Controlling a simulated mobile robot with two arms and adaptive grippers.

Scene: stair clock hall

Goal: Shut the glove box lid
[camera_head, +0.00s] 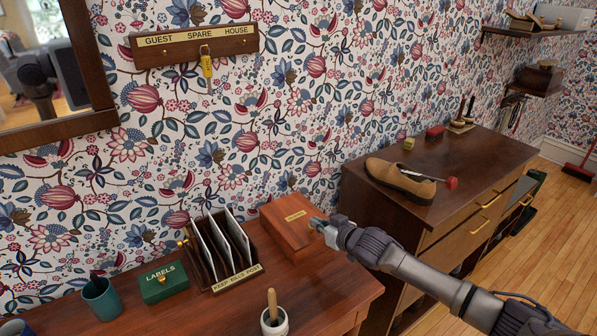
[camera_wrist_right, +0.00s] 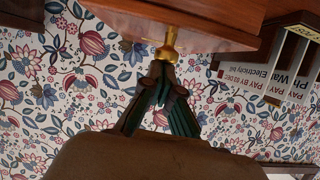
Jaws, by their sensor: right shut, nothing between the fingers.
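The glove box (camera_head: 287,229) is a reddish-brown wooden box with a small brass label plate, on the dark wooden table in the head view. I cannot tell from here whether its lid is fully down. My right gripper (camera_head: 318,223) is at the box's right side and hides part of it. In the wrist view the right gripper's shut fingers (camera_wrist_right: 167,72) are empty, with their tips at a brass knob (camera_wrist_right: 170,42) below a wooden surface. I cannot tell whether they touch it. My left gripper is not in view.
A letter rack (camera_head: 222,250) stands just left of the box. A green labels box (camera_head: 163,282), a teal cup (camera_head: 101,298) and a white pot (camera_head: 274,322) share the table. A dresser (camera_head: 430,222) with a brown shoe (camera_head: 400,182) stands to the right.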

